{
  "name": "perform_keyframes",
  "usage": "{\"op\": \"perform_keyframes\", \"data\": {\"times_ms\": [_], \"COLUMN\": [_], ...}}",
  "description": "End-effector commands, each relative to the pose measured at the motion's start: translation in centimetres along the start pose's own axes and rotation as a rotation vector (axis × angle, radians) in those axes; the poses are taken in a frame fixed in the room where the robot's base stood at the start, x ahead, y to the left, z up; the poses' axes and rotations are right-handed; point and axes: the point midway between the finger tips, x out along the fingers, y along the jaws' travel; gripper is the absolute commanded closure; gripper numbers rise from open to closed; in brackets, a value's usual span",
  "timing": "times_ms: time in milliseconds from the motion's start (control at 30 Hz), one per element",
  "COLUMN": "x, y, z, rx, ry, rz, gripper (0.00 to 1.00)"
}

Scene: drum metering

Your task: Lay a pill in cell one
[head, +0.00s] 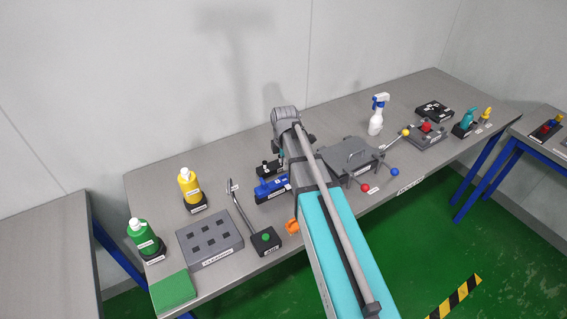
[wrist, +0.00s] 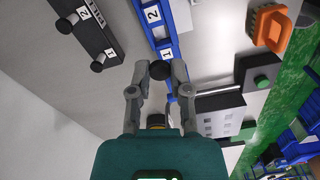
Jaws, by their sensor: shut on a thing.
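In the wrist view my gripper (wrist: 160,76) is shut on a dark round pill (wrist: 160,70) held between its fingertips. Behind the pill lies a blue tray (wrist: 166,38) with cells labelled 1 and 2; the pill is in line with its end labelled 1. The fingers hide part of that end, and I cannot tell whether the pill touches the tray. The blue tray (head: 272,189) also shows in the head view, beside my arm, which hides my gripper there.
A black block (wrist: 84,30) labelled 2 and 1, with dark round knobs, lies beside the tray. An orange handle (head: 291,227) and a green-button box (head: 265,241) stand nearer the front edge. A grey block with holes (head: 209,243) is at left.

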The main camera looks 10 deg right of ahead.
Motion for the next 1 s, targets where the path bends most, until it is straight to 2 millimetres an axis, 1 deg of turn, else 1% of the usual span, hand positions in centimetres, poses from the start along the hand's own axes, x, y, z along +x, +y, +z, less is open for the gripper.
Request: {"op": "perform_keyframes", "data": {"times_ms": [1000], "x": [5.3], "y": [0.0], "z": [-0.1], "rx": [-0.002], "ry": [0.000], "rz": [0.000], "gripper": [0.87]}}
